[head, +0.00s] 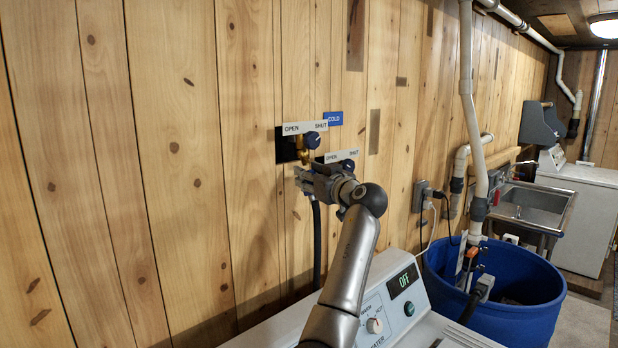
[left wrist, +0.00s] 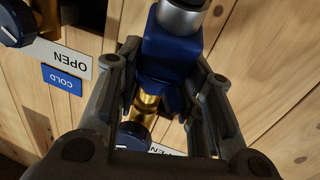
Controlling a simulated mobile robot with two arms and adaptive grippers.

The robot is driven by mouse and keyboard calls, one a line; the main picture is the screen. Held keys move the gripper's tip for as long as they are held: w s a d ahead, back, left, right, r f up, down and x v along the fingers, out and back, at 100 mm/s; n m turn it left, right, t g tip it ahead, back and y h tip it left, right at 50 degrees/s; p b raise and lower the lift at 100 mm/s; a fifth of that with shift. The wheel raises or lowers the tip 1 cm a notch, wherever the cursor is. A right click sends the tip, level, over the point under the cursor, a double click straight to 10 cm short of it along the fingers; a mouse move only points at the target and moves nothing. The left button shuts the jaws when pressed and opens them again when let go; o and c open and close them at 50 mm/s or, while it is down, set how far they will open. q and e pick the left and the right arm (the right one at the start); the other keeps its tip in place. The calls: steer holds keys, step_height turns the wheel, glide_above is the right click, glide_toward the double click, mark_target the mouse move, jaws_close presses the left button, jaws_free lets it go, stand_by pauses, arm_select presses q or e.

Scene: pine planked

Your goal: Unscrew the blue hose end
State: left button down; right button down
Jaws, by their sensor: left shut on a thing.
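The blue hose end (left wrist: 168,52) is between the fingers of my left gripper in the left wrist view, with a silver collar (left wrist: 182,16) on its hose side and a brass fitting (left wrist: 147,108) beyond it. My left gripper (head: 304,181) is shut on it close to the plank wall. In the head view the gripper hides the hose end, and a dark hose (head: 317,245) hangs down below the gripper. My right gripper is not in view.
An upper tap with a blue knob (head: 312,140) stands left of a blue COLD label (head: 333,118). A lower blue knob (head: 348,165) is close behind the gripper. A washer panel (head: 391,304) is below, and a blue tub (head: 530,312) stands to the right.

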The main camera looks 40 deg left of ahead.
arm_select(q)
steer(key=shift+d+f+b, duration=0.4)
steer(key=shift+f+b, duration=0.15)
steer(key=shift+f, duration=0.2)
steer(key=shift+d+f+b, duration=0.3)
steer(key=shift+f+b, duration=0.25)
steer(key=shift+f, duration=0.05)
steer(key=shift+d+f+b, duration=0.25)
steer(key=shift+f+b, duration=0.3)
steer(key=shift+f, duration=0.05)
steer(key=shift+r, duration=0.1)
